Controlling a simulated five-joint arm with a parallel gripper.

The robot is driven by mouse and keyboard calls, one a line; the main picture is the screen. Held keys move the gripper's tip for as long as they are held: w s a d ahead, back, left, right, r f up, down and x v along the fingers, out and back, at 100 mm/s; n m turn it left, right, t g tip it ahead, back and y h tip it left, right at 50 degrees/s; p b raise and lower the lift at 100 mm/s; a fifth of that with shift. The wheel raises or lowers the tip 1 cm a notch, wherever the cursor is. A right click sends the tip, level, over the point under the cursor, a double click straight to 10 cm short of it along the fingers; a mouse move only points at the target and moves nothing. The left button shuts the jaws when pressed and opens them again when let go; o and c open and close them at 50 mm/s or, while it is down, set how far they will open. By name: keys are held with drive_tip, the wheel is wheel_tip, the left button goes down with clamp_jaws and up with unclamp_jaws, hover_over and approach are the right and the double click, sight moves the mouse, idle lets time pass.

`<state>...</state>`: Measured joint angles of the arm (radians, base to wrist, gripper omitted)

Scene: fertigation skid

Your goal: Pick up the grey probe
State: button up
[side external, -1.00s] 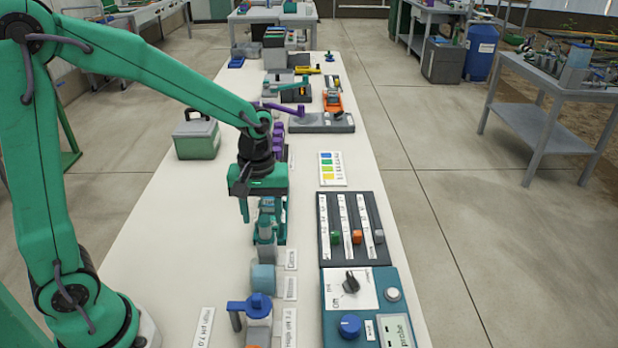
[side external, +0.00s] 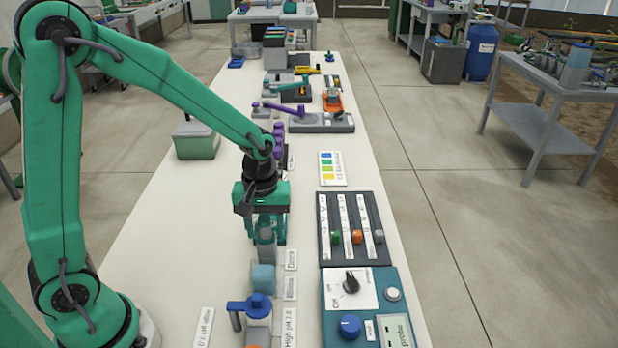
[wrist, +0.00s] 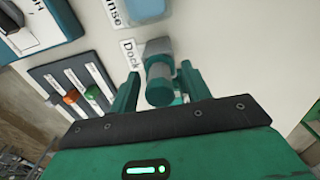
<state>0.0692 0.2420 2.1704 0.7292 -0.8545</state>
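The grey probe (wrist: 158,68) stands at the spot labelled "Dock" in the wrist view, with a teal-green part at its near end. In the side external view the grey probe (side external: 265,236) shows partly, under my gripper and between its fingers. My gripper (wrist: 158,85) is open, with one finger on each side of the probe. A narrow gap shows on both sides in the wrist view, so the fingers look apart from it. My gripper (side external: 265,232) points down over the bench in the side external view. The probe's lower end is hard to make out.
A light blue block (side external: 263,278) and a blue-capped holder (side external: 258,308) stand in line in front. A slider panel (side external: 350,228) and a teal control box (side external: 365,305) lie to the right. Purple-handled parts (side external: 279,140) stand behind my gripper. A green-and-grey case (side external: 196,142) sits left.

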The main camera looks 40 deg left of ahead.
drive_tip(key=c, duration=0.7)
drive_tip(key=shift+r, duration=0.1)
drive_tip(key=shift+c, duration=0.2)
wheel_tip(320, 180, up, 10)
drive_tip(key=shift+f, duration=0.1)
idle(0.4)
drive_tip(key=s+d+f, duration=0.1)
drive_tip(key=s+d, duration=0.4)
drive_tip(key=shift+s+d, duration=0.35)
